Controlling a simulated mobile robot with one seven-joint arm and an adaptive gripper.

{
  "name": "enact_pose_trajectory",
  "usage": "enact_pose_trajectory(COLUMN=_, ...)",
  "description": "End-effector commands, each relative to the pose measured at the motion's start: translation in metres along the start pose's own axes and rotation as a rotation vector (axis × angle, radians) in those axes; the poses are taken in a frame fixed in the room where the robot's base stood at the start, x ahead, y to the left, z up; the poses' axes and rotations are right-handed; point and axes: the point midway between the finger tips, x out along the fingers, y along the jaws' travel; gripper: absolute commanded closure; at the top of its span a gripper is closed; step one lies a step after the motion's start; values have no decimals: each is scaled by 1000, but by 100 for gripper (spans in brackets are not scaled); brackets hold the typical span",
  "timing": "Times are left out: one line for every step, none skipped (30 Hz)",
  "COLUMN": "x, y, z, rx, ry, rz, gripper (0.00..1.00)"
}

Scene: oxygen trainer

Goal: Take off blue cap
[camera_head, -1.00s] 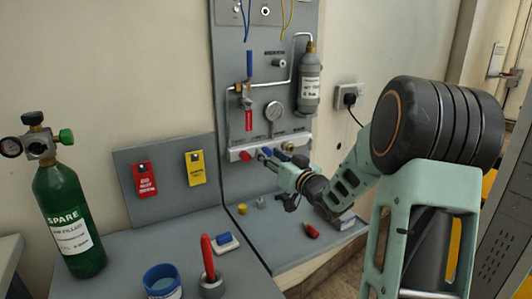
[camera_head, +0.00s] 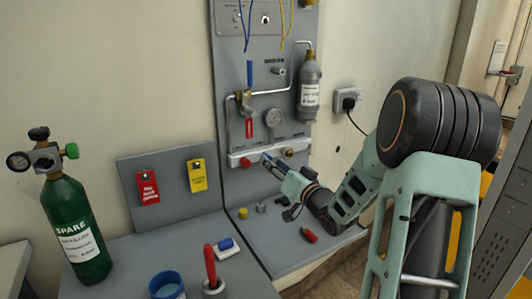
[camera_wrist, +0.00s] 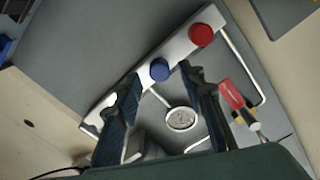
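The round blue cap (camera_wrist: 160,69) sits on the pale manifold bar (camera_wrist: 182,40), beside the red cap (camera_wrist: 202,35). My open gripper (camera_wrist: 160,74) has its two dark fingers apart, one on each side of the blue cap in the wrist view. The cap appears at or just beyond the fingertips, with a visible gap to both. I cannot tell the exact depth. In the head view my gripper (camera_head: 270,162) reaches the front of the bar (camera_head: 240,156), right of the red cap (camera_head: 246,162). The blue cap is hard to separate from the fingers there.
A gauge (camera_head: 273,117), a red-tagged valve (camera_head: 249,128) and a grey cylinder (camera_head: 310,88) are above the bar. A red item (camera_head: 309,235) and a yellow item (camera_head: 261,207) lie on the bench below. A green cylinder (camera_head: 78,232) stands at left.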

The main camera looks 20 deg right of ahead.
Motion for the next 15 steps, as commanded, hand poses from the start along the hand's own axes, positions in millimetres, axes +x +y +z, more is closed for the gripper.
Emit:
enact_pose_trajectory(x=0, y=0, z=0, rx=3, ry=0, rz=0, gripper=63)
enact_pose_trajectory(x=0, y=0, z=1, rx=3, ry=0, rz=0, gripper=63)
enact_pose_trajectory(x=0, y=0, z=1, rx=2, ry=0, rz=0, gripper=63)
enact_pose_trajectory(x=0, y=0, z=1, rx=2, ry=0, rz=0, gripper=63)
enact_pose_trajectory(x=0, y=0, z=1, rx=2, ry=0, rz=0, gripper=63)
enact_pose_trajectory(x=0, y=1, z=1, rx=1, ry=0, rz=0, gripper=63)
enact_pose_trajectory(x=0, y=0, z=0, rx=2, ry=0, rz=0, gripper=63)
enact_pose_trajectory(x=0, y=0, z=0, rx=7, ry=0, rz=0, gripper=63)
enact_pose_trajectory(x=0, y=0, z=-1, rx=20, ry=0, rz=1, gripper=63)
enact_pose_trajectory(x=0, y=0, z=-2, rx=37, ry=0, rz=1, gripper=63)
enact_pose_trajectory(x=0, y=-1, z=-3, rx=58, ry=-1, rz=2, gripper=63)
enact_pose_trajectory(x=0, y=-1, z=-4, rx=94, ry=-1, rz=2, gripper=63)
enact_pose_trajectory(x=0, y=-1, z=-4, rx=124, ry=-1, rz=3, gripper=63)
enact_pose_trajectory(x=0, y=-1, z=-4, rx=152, ry=0, rz=3, gripper=63)
enact_pose_trajectory(x=0, y=-1, z=-4, rx=190, ry=0, rz=3, gripper=63)
